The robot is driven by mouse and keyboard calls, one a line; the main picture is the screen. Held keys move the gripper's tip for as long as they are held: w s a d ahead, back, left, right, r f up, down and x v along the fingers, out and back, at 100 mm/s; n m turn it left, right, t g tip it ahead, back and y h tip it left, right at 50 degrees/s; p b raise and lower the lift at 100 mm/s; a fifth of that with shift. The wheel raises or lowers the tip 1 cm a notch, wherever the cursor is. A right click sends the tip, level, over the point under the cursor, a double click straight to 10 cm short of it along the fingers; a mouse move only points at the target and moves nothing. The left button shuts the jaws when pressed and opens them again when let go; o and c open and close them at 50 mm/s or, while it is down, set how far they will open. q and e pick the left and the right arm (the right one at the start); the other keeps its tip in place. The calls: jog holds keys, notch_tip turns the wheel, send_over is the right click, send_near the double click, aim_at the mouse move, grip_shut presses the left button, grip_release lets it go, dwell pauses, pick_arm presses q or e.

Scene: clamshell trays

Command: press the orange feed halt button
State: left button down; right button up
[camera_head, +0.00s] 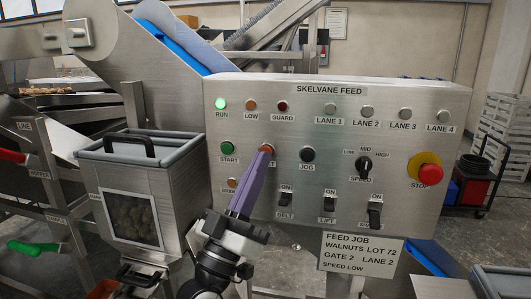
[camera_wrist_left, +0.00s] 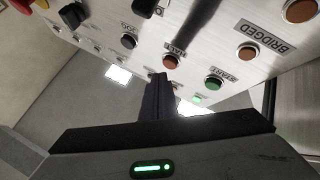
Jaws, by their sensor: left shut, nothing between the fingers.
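The orange feed halt button (camera_head: 266,148) is on the steel control panel (camera_head: 300,215), between the green START button (camera_head: 228,148) and the black JOG button (camera_head: 307,154). Its label is partly hidden by my fingers in the head view. In the left wrist view the orange button (camera_wrist_left: 170,62) shows with its HALT label. My left gripper (camera_head: 263,156) is shut and empty, its purple fingers pointing up at the button's lower edge. The fingertips (camera_wrist_left: 160,78) also appear close to it in the left wrist view. I cannot tell whether they touch. My right gripper is not in view.
The RUN lamp (camera_head: 221,104) glows green. An orange BRIDGED button (camera_head: 231,183) sits lower left of the fingers. Switches and a red STOP button (camera_head: 426,173) are to the right. A hopper with a black handle (camera_head: 146,142) stands left of the panel.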

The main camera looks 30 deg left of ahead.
pick_arm(q)
jog(key=shift+w, duration=0.1)
jog(key=shift+w+a, duration=0.1)
jog(key=shift+w, duration=0.25)
jog(key=shift+w+a, duration=0.1)
jog(key=shift+w, duration=0.25)
dwell(0.8)
jog(key=shift+s, duration=0.1)
jog(key=shift+s+d+p, duration=0.2)
jog(key=shift+s+p, duration=0.1)
jog(key=shift+s, duration=0.4)
jog(key=s, duration=0.2)
jog(key=s+d+p, duration=0.1)
jog(key=s, duration=0.1)
jog(key=shift+s+d, duration=0.1)
jog(key=shift+s, duration=0.3)
